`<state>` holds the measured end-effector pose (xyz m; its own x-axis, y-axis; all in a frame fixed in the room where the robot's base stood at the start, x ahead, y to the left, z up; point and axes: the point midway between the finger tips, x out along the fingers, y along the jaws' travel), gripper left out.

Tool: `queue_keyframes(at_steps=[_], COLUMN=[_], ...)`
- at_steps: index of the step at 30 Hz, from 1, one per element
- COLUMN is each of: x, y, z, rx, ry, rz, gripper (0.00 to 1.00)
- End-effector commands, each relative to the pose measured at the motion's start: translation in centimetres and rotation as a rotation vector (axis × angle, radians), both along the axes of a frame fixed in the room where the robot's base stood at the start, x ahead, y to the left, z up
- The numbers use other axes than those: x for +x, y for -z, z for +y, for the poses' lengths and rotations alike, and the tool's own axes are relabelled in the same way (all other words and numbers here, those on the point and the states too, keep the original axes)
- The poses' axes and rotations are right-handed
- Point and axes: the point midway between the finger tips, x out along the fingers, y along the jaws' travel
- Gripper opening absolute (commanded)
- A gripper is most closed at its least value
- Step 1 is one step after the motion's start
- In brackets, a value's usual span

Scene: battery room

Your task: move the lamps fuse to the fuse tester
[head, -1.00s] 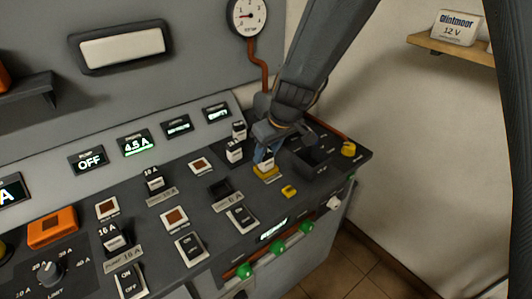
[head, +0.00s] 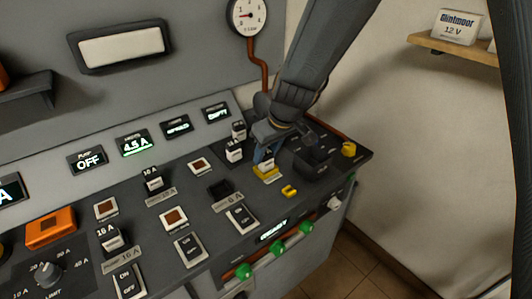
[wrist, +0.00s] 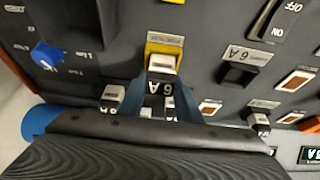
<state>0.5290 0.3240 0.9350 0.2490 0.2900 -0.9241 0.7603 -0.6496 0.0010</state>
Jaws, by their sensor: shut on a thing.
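My gripper (wrist: 167,88) is shut on a white fuse (wrist: 161,64) marked 6 A, between its blue fingers. The fuse is at the yellow-edged fuse tester (wrist: 166,48) on the sloping panel. In the head view the gripper (head: 266,157) points down with the fuse low over the yellow tester (head: 267,175). I cannot tell whether the fuse is fully seated. An empty dark socket labelled 6 A (head: 220,191) lies to the left of the tester in the head view; it also shows in the wrist view (wrist: 238,73).
Two standing fuses (head: 234,151) are close behind the gripper to the left. A dark block (head: 312,160) and a yellow knob (head: 348,149) lie to the right. A small yellow piece (head: 289,191), rocker switches (head: 241,218) and green knobs (head: 278,255) are in front.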

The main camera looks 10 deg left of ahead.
Motion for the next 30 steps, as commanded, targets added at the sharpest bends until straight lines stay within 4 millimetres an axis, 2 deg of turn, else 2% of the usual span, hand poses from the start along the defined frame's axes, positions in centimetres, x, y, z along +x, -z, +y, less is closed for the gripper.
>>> queue_keyframes(at_steps=[20,21,30], x=[0.0,0.0,0.0], y=[1.2,1.1,1.0], z=[0.0,0.0,0.0], rx=[0.001,0.001,0.0], ry=[0.0,0.0,0.0], rz=[-0.001,-0.001,0.0], gripper=[0.07,0.38,0.39])
